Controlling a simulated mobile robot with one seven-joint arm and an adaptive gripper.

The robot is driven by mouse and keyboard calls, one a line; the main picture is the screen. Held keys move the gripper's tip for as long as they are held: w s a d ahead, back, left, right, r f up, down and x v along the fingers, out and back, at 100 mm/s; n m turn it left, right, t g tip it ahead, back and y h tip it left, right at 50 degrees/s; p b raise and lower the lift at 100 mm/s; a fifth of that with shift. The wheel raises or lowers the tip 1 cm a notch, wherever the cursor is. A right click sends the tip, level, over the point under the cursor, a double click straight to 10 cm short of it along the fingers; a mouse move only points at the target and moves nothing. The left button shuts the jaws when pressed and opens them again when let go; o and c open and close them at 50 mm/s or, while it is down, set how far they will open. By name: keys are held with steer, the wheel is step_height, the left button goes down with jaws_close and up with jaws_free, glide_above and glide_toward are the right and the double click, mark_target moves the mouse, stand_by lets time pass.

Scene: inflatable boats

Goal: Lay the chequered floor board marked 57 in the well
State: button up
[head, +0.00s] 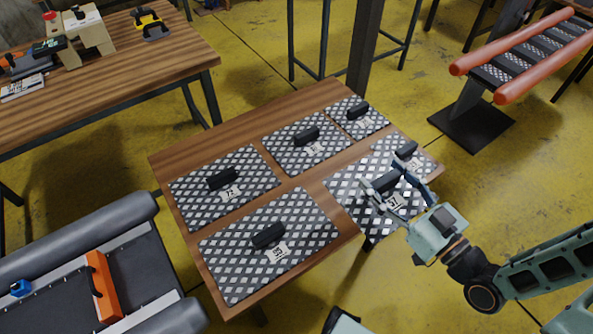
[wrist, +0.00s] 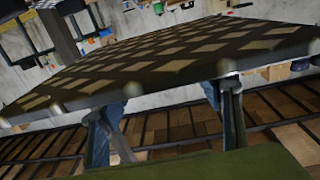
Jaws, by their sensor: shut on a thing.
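A chequered floor board (head: 345,190) with a black handle and a label that seems to read 57 is at the right of the small wooden table in the head view. My gripper (head: 383,181) is shut on its handle. The board reaches past the table's front right edge and appears raised above it. In the wrist view the board (wrist: 150,55) fills the upper middle, seen at a low slant; the grasp is not clear there. The grey inflatable boat (head: 80,230) at the lower left has a dark floor between its tubes; I cannot tell the well's outline.
Other chequered boards with handles, including one marked 72 (head: 205,198), lie on the table (head: 165,160). An orange thwart (head: 103,287) and blue item (head: 20,288) are in the grey boat. An orange-tubed boat (head: 515,70) stands upper right.

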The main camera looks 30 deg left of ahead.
mark_target(369, 158)
steer(key=shift+s+a+f+n+g, duration=0.3)
steer(key=shift+s+a+f+g, duration=0.1)
steer(key=shift+s+a, duration=0.1)
steer(key=b, duration=0.2)
steer(key=w+f+b, duration=0.1)
steer(key=shift+a+f+b, duration=0.1)
steer(key=shift+a+b, duration=0.15)
steer(key=shift+b, duration=0.15)
steer(key=shift+w+a+f+b, duration=0.25)
steer(key=shift+w+b, duration=0.15)
steer(key=shift+b, duration=0.75)
steer(key=w+a+f+b, duration=0.1)
steer(key=w, duration=0.1)
steer(key=w+a+f+b, duration=0.1)
steer(key=w, duration=0.1)
steer(key=w+a+f+b, duration=0.1)
steer(key=w+a, duration=0.1)
steer(key=shift+w, duration=0.2)
steer(key=w+f, duration=0.1)
steer(key=w+a+f+b, duration=0.1)
steer(key=f, duration=0.1)
steer(key=w+a+f, duration=0.1)
steer(key=shift+w+f+b, duration=0.1)
steer(key=shift+f+b, duration=0.15)
steer(key=shift+b, duration=0.05)
steer(key=shift+w+f, duration=0.2)
steer(key=shift+f, duration=0.1)
steer(key=shift+w+a+f+b, duration=0.1)
steer(key=shift+f+b, duration=0.5)
steer(key=shift+f, duration=0.95)
